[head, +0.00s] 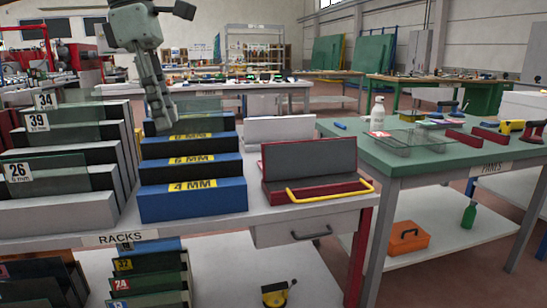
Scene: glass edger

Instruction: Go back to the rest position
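My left gripper (158,112) comes down from the top of the head view, left of centre, and points downward. Its tip is at the back of the stepped blue rack (194,200) with yellow size labels such as "4 MM" and "6 MM". A clear greenish glass pane (200,105) stands in the top of that rack, right beside the fingertips. The fingers show as one narrow column, so I cannot tell whether they are apart or touch the pane. My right gripper is not in view.
Grey racks with glass panes (60,178) stand at left on the racks table (225,226). A red tray with a yellow handle (318,172) is right of the blue rack. A green-topped table (400,160) holds a bottle (377,113) and tools. Open floor lies behind.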

